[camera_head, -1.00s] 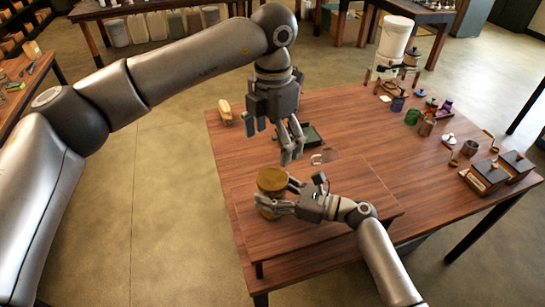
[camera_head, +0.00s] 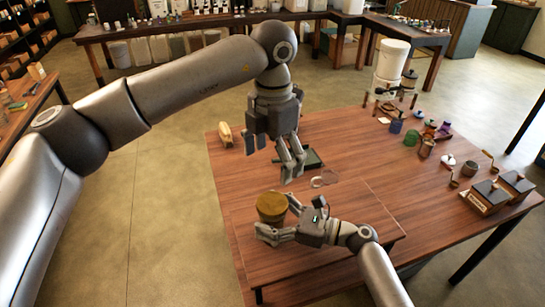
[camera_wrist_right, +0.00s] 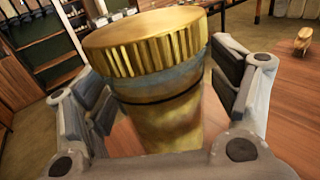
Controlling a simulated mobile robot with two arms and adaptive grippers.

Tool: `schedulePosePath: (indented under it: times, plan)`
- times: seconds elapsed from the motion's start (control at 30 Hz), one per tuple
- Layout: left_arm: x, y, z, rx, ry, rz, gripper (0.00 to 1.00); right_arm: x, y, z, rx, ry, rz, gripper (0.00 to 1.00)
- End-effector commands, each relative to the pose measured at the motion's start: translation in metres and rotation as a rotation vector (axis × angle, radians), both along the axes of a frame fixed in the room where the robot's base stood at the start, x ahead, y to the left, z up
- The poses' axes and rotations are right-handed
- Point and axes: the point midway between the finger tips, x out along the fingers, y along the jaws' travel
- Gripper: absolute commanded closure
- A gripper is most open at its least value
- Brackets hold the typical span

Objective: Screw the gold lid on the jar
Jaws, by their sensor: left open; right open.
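The gold lid (camera_head: 271,201) sits on top of the jar in the head view, and the wrist view shows its ridged rim (camera_wrist_right: 145,45) on the jar's mouth. I cannot tell how tightly it is seated. The jar (camera_wrist_right: 165,122) stands on the raised wooden board, with a bluish neck, a dark ring and a golden body. My right gripper (camera_head: 278,220) is open, with its fingers on both sides of the jar; gaps show beside it in the wrist view. My left gripper (camera_head: 273,160) is open and empty, pointing down above and behind the jar.
The wooden board (camera_head: 330,225) lies on the table (camera_head: 350,145). A dark green tray (camera_head: 314,159) and a small clear ring-like item (camera_head: 318,182) are behind the jar. A tan object (camera_head: 225,135) is at the left edge. Cups, boxes and a white bucket (camera_head: 391,60) stand to the right.

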Motion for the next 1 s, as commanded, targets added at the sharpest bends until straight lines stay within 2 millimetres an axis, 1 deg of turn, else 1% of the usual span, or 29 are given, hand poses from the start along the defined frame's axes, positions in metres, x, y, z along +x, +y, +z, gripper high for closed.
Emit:
schedulePosePath:
  times: [0.07,0.17,0.4,0.6,0.7,0.8,1.0]
  plan:
    - [0.0,0.0,0.0,0.0,0.0,0.0,0.11,-0.001,-0.004,0.0,0.0,0.0,-0.001,0.18]
    - [0.0,0.0,0.0,0.0,0.0,0.0,0.11,-0.005,-0.016,-0.001,-0.002,0.0,-0.001,0.18]
    - [0.0,0.0,0.0,0.0,0.0,0.0,0.11,-0.022,-0.063,-0.001,-0.004,0.0,-0.001,0.18]
    - [0.0,0.0,0.0,0.0,0.0,0.0,0.11,-0.034,-0.097,-0.001,-0.002,0.003,-0.002,0.18]
    - [0.0,0.0,0.0,0.0,0.0,0.0,0.11,-0.038,-0.107,-0.001,-0.002,0.002,0.0,0.18]
    - [0.0,0.0,0.0,0.0,0.0,0.0,0.11,-0.039,-0.112,0.0,-0.001,0.0,0.0,0.18]
    - [0.0,0.0,0.0,0.0,0.0,0.0,0.11,-0.04,-0.113,0.0,0.0,0.0,0.0,0.18]
